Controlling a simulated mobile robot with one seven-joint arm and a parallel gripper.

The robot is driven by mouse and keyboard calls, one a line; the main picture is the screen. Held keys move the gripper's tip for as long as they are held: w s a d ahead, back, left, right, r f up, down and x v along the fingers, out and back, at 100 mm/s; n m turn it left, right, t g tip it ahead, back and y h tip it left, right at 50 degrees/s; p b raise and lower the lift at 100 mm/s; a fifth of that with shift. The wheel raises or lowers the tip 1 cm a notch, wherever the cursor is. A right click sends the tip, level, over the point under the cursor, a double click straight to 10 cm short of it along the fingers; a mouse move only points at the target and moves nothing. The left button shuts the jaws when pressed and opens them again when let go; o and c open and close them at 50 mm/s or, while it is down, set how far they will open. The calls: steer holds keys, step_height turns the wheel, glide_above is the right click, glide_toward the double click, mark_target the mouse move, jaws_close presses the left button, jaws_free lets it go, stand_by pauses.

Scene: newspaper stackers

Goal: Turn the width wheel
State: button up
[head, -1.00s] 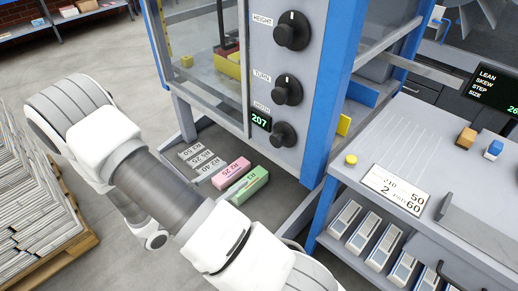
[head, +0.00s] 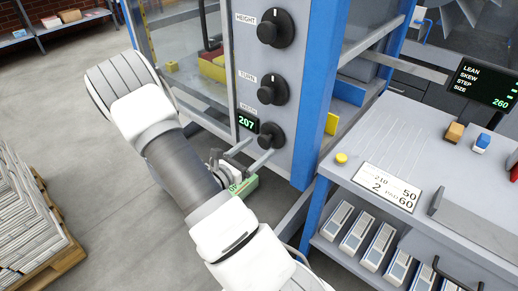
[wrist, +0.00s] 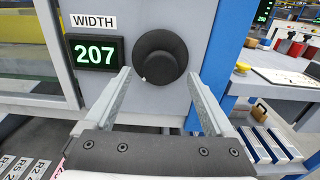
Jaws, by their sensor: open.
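The width wheel (head: 270,135) is a black round knob on the grey machine panel, the lowest of three knobs in the head view. In the wrist view the wheel (wrist: 160,56) shows large, with a small white mark at its lower left. The green display (wrist: 96,52) beside it reads 207, under a WIDTH label (wrist: 93,21). My gripper (wrist: 160,80) is open, its two fingers apart on either side of the wheel and a little below it. In the head view my gripper (head: 250,155) is close to the wheel. I cannot tell whether a finger touches it.
The HEIGHT knob (head: 275,28) and TURN knob (head: 272,87) are above. A blue post (head: 315,110) stands right of the panel. A grey bench (head: 440,160) with a card (head: 386,186) is further right.

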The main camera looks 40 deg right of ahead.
steer(key=shift+d, duration=0.75)
steer(key=c, duration=1.4)
steer(key=shift+o, duration=0.2)
steer(key=shift+r+n+p, duration=0.2)
steer(key=shift+n+p, duration=0.7)
steer(key=shift+p, duration=0.25)
steer(key=shift+f+n+p, duration=0.2)
steer(key=shift+n+p, duration=0.15)
steer(key=shift+n, duration=0.25)
steer(key=o, duration=1.4)
steer(key=shift+c, duration=0.2)
steer(key=shift+a, duration=0.15)
